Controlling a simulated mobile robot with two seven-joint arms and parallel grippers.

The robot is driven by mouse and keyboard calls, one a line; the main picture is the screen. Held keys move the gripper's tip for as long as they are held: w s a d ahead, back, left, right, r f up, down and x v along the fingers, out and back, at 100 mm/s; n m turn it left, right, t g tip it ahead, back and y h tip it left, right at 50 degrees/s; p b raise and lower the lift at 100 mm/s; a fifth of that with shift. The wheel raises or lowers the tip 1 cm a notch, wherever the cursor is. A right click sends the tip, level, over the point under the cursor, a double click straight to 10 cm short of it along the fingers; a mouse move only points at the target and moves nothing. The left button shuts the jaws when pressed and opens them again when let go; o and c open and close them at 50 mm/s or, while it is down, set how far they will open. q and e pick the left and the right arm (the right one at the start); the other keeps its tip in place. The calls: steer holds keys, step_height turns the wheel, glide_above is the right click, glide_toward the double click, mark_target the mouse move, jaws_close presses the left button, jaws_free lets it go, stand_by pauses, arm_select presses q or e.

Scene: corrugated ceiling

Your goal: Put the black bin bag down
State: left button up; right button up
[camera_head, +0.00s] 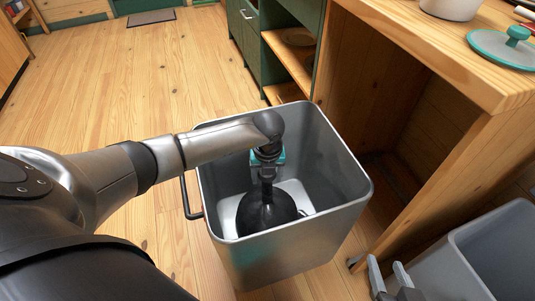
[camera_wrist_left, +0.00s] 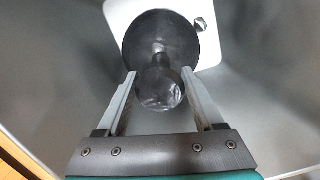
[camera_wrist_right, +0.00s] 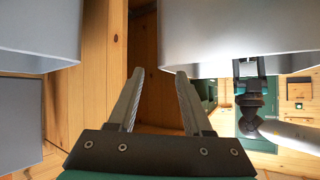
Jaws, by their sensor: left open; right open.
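The black bin bag (camera_head: 265,212) sits low inside a tall grey metal bin (camera_head: 290,258), over a white patch at its bottom. In the left wrist view the bag (camera_wrist_left: 160,40) shows as a dark round body with a narrower knotted top. My left gripper (camera_wrist_left: 158,78) reaches down into the bin; its fingers are open, one on each side of the bag's top, with visible gaps. My right gripper (camera_head: 388,272) is open and empty, outside the bin at the lower right; it also shows in the right wrist view (camera_wrist_right: 158,75).
A second grey bin (camera_head: 460,270) stands at the lower right. A wooden counter (camera_head: 460,60) with an open space below borders the bin, with a teal lid (camera_head: 503,48) on top. Green cabinets (camera_head: 247,50) stand behind. The wooden floor at left is clear.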

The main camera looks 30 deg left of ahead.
arm_select(q)
steer(key=shift+r+p, duration=0.3)
steer(key=shift+r, duration=0.3)
steer(key=shift+s+d+r+p, duration=0.1)
steer(key=shift+r+p, duration=0.35)
steer(key=shift+r, duration=0.3)
step_height(320, 180, up, 2)
steer(key=shift+s+r+p, duration=0.1)
steer(key=shift+p, duration=0.5)
steer(key=r+p, duration=0.2)
steer(key=r, duration=0.1)
steer(key=shift+s+d+r, duration=0.15)
steer(key=shift+d+r, duration=0.05)
steer(key=shift+r, duration=0.05)
steer(key=shift+s+r, duration=0.1)
steer(key=shift+r, duration=0.45)
arm_select(e)
steer(key=s+d+f+g+h, duration=0.3)
steer(key=s+d+g, duration=0.2)
steer(key=d+g, duration=0.1)
steer(key=shift+s+d+f+m+g, duration=0.2)
steer(key=shift+d+f+m+g, duration=0.15)
steer(key=shift+d, duration=0.2)
steer(key=shift+f, duration=0.1)
